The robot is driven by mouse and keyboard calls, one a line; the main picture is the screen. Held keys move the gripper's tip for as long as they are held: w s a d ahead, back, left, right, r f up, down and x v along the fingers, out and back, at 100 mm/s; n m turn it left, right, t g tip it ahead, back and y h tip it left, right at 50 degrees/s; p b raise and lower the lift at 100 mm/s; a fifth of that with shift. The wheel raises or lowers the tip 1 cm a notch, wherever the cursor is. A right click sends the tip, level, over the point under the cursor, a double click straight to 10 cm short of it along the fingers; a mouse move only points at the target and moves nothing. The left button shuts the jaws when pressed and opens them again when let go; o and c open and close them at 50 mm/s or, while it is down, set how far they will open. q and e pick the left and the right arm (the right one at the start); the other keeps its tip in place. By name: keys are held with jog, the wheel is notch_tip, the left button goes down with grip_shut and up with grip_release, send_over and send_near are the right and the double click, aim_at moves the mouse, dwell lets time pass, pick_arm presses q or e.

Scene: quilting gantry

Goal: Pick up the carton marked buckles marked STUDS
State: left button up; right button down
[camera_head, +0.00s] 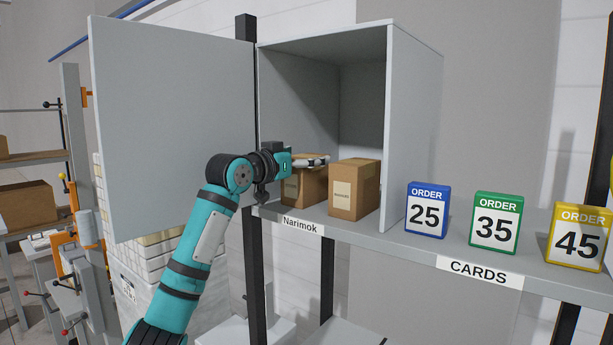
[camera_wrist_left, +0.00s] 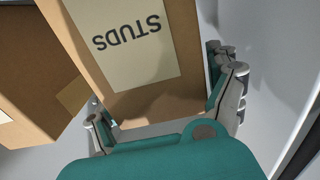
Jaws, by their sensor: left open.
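The brown carton (camera_head: 303,192) with the STUDS label stands on the shelf inside the open grey cabinet, at the left. In the left wrist view this carton (camera_wrist_left: 140,55) fills the middle, with its pale STUDS label upside down. My left gripper (camera_head: 316,162) is at the carton's upper part in the head view, hiding some of it. Its fingers are open, one on each side of the carton in the left wrist view; I cannot tell whether they touch it. My right gripper is not in view.
A second labelled carton (camera_head: 354,188) stands close to the right; its lettering is too small to read. The cabinet door (camera_head: 170,120) is swung open at left, near my arm. Blue (camera_head: 427,211), green (camera_head: 495,223) and yellow (camera_head: 578,238) order cards stand right of the cabinet.

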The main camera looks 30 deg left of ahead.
pick_arm(q)
jog(key=shift+s, duration=0.1)
jog(key=c, duration=1.7)
jog(key=shift+c, duration=0.2)
